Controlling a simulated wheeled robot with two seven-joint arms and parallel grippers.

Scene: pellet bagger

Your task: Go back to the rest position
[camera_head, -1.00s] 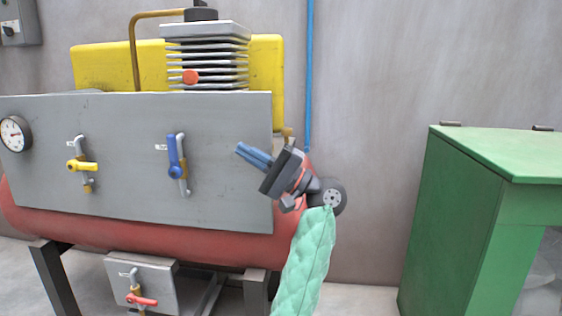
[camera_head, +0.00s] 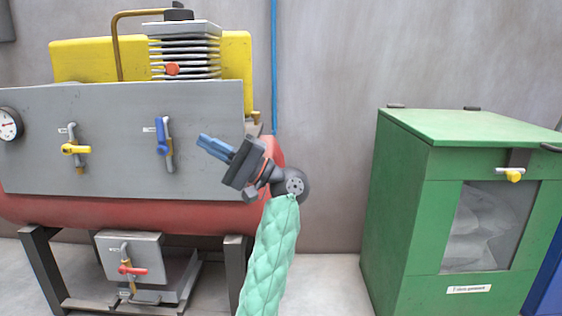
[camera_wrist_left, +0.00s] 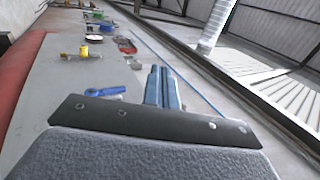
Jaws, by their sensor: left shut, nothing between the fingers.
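My left gripper (camera_head: 215,147) is shut and empty, its blue fingers pointing up and left in front of the grey panel (camera_head: 110,110) of the compressor. The fingers also show together in the left wrist view (camera_wrist_left: 163,88). The blue valve handle (camera_head: 162,136) is just left of the fingertips and appears apart from them. It also shows in the left wrist view (camera_wrist_left: 104,91). My left arm, in a quilted mint sleeve, comes up from the bottom middle. My right gripper is not in view.
A yellow valve (camera_head: 76,149) and a gauge (camera_head: 9,123) are further left on the panel. A red valve (camera_head: 131,269) is below the red tank (camera_head: 110,215). A green cabinet (camera_head: 400,210) with a window stands at right. Bare wall lies between.

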